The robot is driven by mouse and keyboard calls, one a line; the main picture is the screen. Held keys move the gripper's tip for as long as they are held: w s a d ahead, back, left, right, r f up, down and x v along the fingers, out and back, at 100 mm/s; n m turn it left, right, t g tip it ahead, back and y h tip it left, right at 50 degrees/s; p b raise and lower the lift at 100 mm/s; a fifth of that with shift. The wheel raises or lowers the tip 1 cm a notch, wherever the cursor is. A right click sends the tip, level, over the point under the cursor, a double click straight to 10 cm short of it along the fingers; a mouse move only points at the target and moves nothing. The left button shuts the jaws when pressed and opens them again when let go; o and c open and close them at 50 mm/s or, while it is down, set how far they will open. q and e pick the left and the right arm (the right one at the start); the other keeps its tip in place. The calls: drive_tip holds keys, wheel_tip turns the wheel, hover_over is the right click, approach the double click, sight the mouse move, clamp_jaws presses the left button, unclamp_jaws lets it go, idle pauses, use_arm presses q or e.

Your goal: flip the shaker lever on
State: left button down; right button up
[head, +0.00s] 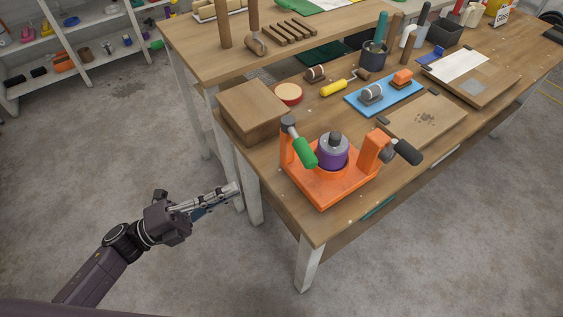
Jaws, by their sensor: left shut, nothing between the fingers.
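The shaker has an orange frame (322,188) and stands near the front left corner of the workbench. A purple container with a dark cap (332,150) sits upright in its middle. A lever with a green handle (305,153) is at its left side, tilted, with the handle low and toward the front. A dark knob or handle (407,152) sticks out at its right side. My left gripper (236,188) is shut and empty, left of the bench and apart from the shaker. My right gripper is out of the picture.
A wooden box (252,110) stands on the bench (312,232) behind and left of the shaker. A blue mat (402,97) and a wooden board (425,122) lie to the right. The floor left of the bench is clear.

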use_arm(q)
drive_tip(key=p, duration=0.5)
approach(298, 141)
drive_tip(key=d, duration=0.6)
drive_tip(key=shift+d, duration=0.25)
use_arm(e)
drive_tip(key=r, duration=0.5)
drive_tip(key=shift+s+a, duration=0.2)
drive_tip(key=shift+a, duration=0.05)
use_arm(q)
drive_tip(key=shift+d, duration=0.1)
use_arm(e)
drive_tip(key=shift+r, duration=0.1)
